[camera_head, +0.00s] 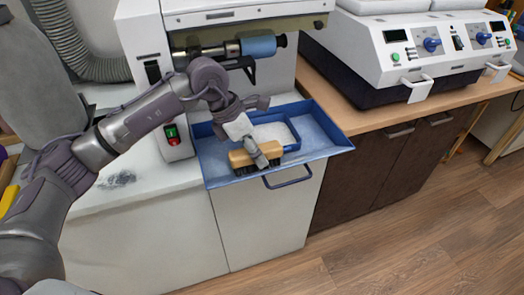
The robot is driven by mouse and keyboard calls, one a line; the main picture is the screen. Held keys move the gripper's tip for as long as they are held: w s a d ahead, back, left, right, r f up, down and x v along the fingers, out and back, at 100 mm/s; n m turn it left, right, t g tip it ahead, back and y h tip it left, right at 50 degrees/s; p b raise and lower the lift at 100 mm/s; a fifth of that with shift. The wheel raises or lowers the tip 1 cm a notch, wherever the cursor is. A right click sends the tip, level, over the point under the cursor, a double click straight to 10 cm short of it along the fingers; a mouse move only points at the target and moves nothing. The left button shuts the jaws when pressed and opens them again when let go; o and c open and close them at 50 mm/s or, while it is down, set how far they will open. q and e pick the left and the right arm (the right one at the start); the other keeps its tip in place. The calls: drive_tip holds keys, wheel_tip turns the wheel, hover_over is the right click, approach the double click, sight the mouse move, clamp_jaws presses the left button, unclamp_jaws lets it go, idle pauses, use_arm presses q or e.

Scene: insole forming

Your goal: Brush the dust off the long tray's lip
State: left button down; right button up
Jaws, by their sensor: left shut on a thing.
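The long tray (318,133) is blue and shallow, with pale dust in it, and it sits under the grinding machine. Its front lip (310,157) runs along the counter's front edge. My left gripper (262,153) is shut on a brush (241,158) with a light wooden back and dark bristles. The brush is over the left part of the tray's front lip, bristles down. I cannot tell whether the bristles touch the lip. The left arm hides part of the tray's back left. My right gripper is not in view.
The grinding machine (150,35) with its blue roller (259,45) stands behind the tray. A switch box (174,138) is left of the tray. A dark dust patch (118,180) lies on the white counter. A white machine with knobs (420,50) stands at right.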

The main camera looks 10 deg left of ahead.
use_arm(q)
drive_tip(key=shift+s+a, duration=0.5)
drive_tip(key=shift+a, duration=0.2)
drive_tip(key=shift+r+p, duration=2.15)
drive_tip(key=shift+r, duration=1.85)
drive_tip(key=c, duration=1.3)
unclamp_jaws()
clamp_jaws()
drive_tip(key=shift+f, duration=0.15)
